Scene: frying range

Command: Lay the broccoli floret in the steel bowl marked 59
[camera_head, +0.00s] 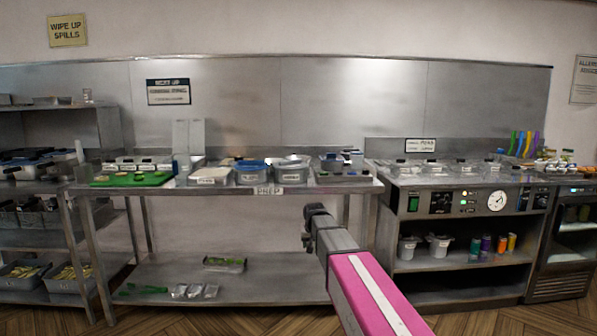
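I cannot make out a broccoli floret or a bowl marked 59 at this size. Several containers stand on the steel prep table (225,191), among them a blue-rimmed one (251,172) and a grey one (288,169); their labels are too small to read. A green board (131,180) with small pale items lies at the table's left end. My arm reaches up from the bottom right, and its dark end, my gripper (314,212), is in front of the table's front edge, apart from the containers. Its fingers are not clear, and I see nothing held.
The frying range (458,203) stands to the right, with a dial and several containers on top. A lower shelf (215,285) holds a tray (224,264) and clear packs (194,291). Shelving with bins (66,279) is at the left. Wood floor is in front.

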